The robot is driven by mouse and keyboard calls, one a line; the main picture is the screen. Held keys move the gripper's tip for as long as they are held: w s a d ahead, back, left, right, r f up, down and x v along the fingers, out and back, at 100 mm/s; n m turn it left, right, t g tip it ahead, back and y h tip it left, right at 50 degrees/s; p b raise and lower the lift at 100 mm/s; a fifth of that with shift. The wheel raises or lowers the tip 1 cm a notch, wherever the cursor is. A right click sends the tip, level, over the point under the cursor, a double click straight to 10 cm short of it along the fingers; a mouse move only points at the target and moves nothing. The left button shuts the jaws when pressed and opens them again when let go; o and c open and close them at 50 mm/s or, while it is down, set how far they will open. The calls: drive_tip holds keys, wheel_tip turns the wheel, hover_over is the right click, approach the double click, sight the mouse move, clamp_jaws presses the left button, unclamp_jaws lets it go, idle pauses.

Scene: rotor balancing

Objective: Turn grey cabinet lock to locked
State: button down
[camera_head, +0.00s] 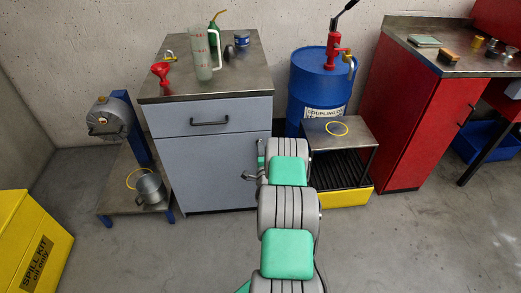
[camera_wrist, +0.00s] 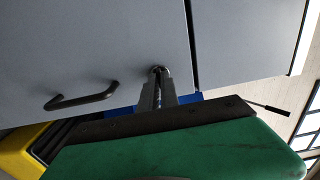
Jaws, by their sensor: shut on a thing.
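The grey cabinet (camera_head: 212,165) stands against the wall, with a drawer on top and a door below, both looking shut. Its lock (camera_wrist: 158,70) is a small round metal piece on the grey front, close to the seam in the wrist view. My gripper (camera_wrist: 158,88) is at the lock, its two fingers closed together on it. The fingers cover most of the lock, so which way it is turned cannot be told. In the head view my arm reaches the cabinet's right edge and hides the lock.
A black bar handle (camera_wrist: 82,98) sticks out near the fingers. A blue drum (camera_head: 318,85) and a low metal stand (camera_head: 340,140) are right of the cabinet. A grinder-like machine (camera_head: 110,115) and a yellow spill kit box (camera_head: 35,240) are left. Floor in front is clear.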

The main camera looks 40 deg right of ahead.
drive_tip(key=shift+f+b, duration=0.1)
drive_tip(key=shift+b, duration=0.25)
drive_tip(key=n+b, duration=1.7)
drive_tip(key=shift+n, duration=0.4)
idle(0.6)
drive_tip(key=c, duration=1.6)
unclamp_jaws()
drive_tip(key=v, duration=0.8)
